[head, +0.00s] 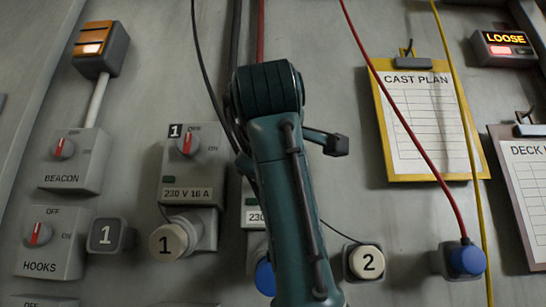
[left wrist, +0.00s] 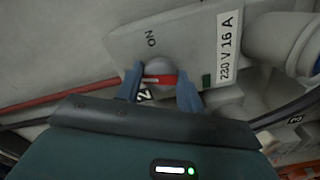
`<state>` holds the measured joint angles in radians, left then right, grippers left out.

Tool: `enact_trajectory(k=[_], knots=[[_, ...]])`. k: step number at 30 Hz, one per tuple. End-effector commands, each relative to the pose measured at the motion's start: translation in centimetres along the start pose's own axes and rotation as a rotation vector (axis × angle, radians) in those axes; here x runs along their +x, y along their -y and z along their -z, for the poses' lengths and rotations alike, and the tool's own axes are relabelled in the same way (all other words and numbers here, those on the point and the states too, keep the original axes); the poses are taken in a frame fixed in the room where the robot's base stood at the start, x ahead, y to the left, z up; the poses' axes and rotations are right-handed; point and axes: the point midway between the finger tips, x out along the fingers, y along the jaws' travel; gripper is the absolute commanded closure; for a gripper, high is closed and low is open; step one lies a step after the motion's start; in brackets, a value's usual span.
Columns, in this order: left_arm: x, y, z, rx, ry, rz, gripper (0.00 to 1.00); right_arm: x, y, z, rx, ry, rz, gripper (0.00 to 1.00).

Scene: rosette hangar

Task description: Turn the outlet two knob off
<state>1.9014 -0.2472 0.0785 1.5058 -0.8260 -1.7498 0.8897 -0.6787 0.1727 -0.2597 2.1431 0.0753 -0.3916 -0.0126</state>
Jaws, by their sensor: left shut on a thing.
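The outlet two box (left wrist: 195,45) shows in the left wrist view with its "230 V 16 A" label, the word ON and a "2" tag. Its round grey knob (left wrist: 160,67) has a red stripe. The stripe runs roughly at right angles to the label and does not point at ON; any OFF mark is hidden. The two blue fingers of my left gripper (left wrist: 159,88) are shut on the knob, one on each side. In the head view my left arm covers most of the outlet two box (head: 251,214) and the gripper is hidden. My right gripper is not in view.
Outlet one (head: 195,160) is left of my arm, with the beacon switch (head: 75,158) and hooks switch (head: 50,240) further left. Cables hang above. A yellow clipboard (head: 428,178), a "2" plug cap (head: 366,262) and a blue plug (head: 466,260) with a red cable are right.

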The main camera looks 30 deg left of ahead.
Motion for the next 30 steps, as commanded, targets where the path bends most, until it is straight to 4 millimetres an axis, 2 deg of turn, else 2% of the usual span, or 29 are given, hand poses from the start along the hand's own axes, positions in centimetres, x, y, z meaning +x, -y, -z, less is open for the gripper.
enact_trajectory(k=[12,30], knots=[[-0.02,-0.08,0.05,-0.255,-0.001,0.0,0.85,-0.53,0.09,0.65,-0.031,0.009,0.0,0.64],[-0.02,0.03,0.04,-0.32,-0.001,0.0,0.85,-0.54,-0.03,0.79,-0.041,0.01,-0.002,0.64]])
